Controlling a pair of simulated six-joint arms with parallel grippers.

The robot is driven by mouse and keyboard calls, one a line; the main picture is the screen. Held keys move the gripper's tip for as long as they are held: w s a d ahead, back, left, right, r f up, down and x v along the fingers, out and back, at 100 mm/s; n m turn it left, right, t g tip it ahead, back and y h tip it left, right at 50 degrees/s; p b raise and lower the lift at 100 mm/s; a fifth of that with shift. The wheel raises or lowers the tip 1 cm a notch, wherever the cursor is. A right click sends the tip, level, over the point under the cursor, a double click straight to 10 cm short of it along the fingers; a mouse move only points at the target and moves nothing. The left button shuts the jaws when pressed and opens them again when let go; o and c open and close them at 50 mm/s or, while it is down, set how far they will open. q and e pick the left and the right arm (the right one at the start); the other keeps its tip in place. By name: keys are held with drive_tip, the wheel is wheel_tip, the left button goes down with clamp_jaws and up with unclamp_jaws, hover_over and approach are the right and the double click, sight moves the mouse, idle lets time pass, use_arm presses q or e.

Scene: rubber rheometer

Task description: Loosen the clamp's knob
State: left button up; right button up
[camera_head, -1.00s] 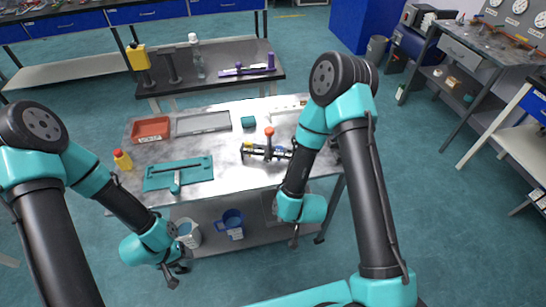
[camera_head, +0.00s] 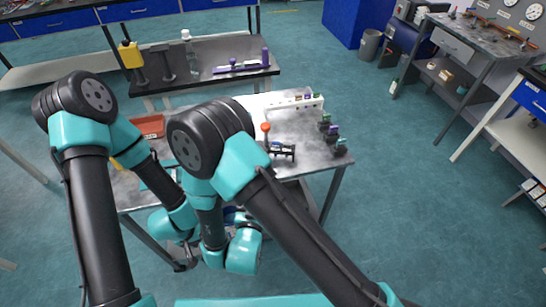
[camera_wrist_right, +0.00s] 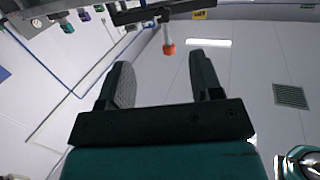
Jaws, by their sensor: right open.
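The clamp (camera_head: 282,151) is a dark metal frame standing on the metal table (camera_head: 310,165), just right of my right arm in the head view. Its orange-red knob (camera_head: 265,127) sits on top of an upright stem. In the right wrist view the knob (camera_wrist_right: 169,49) hangs on a pale stem below the dark clamp bar (camera_wrist_right: 160,12). My right gripper (camera_wrist_right: 155,72) is open and empty, with the knob apart from and beyond its fingers. My left gripper (camera_head: 187,260) is low at the table's front edge, small and dark; its jaws are unclear.
A white rack (camera_head: 295,102) with small bottles stands at the table's back. Several coloured-top pieces (camera_head: 333,132) line the right edge. My right arm covers the table's middle. A red tray (camera_head: 150,125) is at the left. A dark bench (camera_head: 215,86) stands behind.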

drive_tip(key=shift+s+a+r+t, duration=0.3)
drive_tip(key=shift+s+r, duration=0.25)
drive_tip(key=w+d, duration=0.1)
drive_tip(key=w, duration=0.4)
drive_tip(key=w+d, duration=0.1)
drive_tip(key=w, duration=0.5)
drive_tip(key=w+d, duration=0.1)
drive_tip(key=w, duration=0.5)
drive_tip(key=shift+w+d, duration=0.1)
drive_tip(key=shift+d, duration=0.05)
drive_tip(key=shift+c, duration=0.4)
drive_tip(key=c, duration=0.8)
drive_tip(key=shift+c, duration=0.2)
